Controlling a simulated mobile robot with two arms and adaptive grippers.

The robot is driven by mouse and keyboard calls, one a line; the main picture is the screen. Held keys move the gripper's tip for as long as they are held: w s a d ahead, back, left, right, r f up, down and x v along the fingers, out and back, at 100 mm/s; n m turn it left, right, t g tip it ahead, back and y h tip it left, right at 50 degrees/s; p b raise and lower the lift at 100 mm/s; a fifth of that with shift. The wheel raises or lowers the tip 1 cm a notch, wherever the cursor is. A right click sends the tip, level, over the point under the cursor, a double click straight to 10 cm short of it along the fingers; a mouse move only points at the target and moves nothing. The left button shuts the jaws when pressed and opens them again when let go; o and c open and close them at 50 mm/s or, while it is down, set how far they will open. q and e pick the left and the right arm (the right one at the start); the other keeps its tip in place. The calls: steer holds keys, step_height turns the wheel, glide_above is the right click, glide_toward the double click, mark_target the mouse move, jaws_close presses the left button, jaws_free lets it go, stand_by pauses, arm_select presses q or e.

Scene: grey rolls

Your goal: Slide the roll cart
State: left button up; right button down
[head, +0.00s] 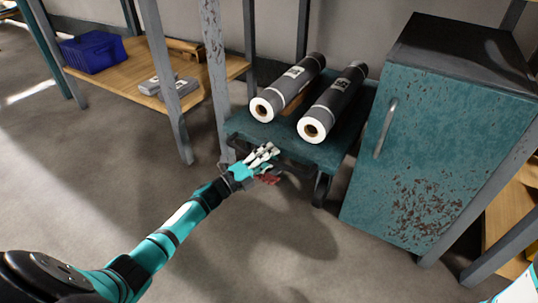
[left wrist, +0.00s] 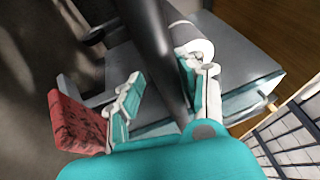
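The teal roll cart (head: 262,130) stands between a metal post and a teal cabinet. Two dark grey rolls with white ends, the left roll (head: 288,88) and the right roll (head: 333,103), lie side by side on its top. My left gripper (head: 272,150) is at the cart's near edge, by its dark front bar. In the left wrist view, the fingers of my left gripper (left wrist: 165,95) are apart. A dark bar (left wrist: 155,45) runs between them, closer to the right finger; contact is unclear. My right gripper is not in view.
A teal cabinet (head: 430,150) with rust stands close at the cart's right. A grey post (head: 214,60) stands at its left. A wooden shelf (head: 135,78) with a blue bin (head: 92,52) is further left. The floor in front is clear.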

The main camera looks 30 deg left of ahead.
arm_select(q)
steer(key=shift+a+r, duration=0.1)
steer(key=shift+r, duration=0.1)
steer(key=v, duration=1.2)
steer(key=shift+f, duration=0.1)
